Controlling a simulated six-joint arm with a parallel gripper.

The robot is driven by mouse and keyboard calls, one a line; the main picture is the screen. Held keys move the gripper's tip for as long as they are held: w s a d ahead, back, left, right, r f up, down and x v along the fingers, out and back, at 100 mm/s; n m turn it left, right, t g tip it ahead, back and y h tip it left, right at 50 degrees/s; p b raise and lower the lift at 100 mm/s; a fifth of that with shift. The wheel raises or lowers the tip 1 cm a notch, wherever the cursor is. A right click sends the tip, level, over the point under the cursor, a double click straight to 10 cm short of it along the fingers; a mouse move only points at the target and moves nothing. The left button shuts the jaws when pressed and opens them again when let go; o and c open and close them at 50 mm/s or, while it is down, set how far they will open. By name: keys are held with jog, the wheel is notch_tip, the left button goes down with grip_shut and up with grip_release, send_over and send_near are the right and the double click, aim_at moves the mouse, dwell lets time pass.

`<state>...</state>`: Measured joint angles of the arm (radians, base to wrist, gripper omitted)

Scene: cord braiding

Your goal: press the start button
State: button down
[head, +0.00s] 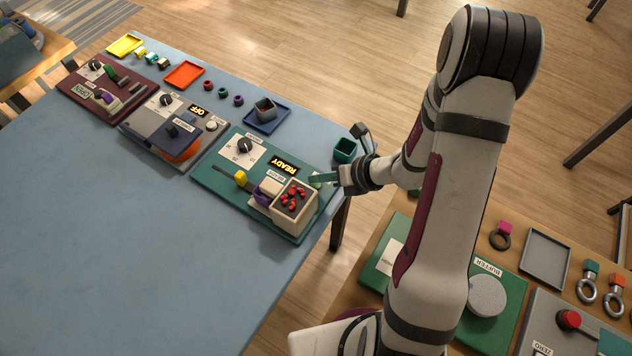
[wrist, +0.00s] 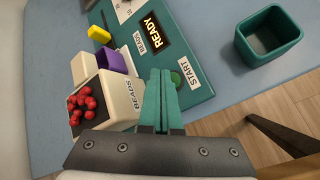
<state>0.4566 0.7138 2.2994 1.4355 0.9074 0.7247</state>
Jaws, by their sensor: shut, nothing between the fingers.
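The green start button (wrist: 177,79) shows in the wrist view beside the white START label (wrist: 188,72), on the teal machine panel (head: 222,165). My gripper (head: 318,179) is shut and empty. In the wrist view its teal fingers (wrist: 160,73) lie together, with the tips just left of the button and partly in front of it. I cannot tell whether they touch it. The dark display (wrist: 150,36) on the panel reads READY.
A cream bin of red beads (wrist: 82,103) stands left of my fingers, close to them. A green open cup (wrist: 268,36) stands at the table edge to the right. Other panels (head: 107,88) sit farther left. The blue table's front (head: 130,230) is clear.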

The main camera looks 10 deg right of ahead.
aim_at(320, 187)
jog(key=shift+f, duration=0.15)
jog(key=shift+f, duration=0.25)
jog(key=shift+f, duration=0.4)
dwell(0.7)
jog(key=shift+r, duration=0.8)
jog(key=shift+r, duration=2.55)
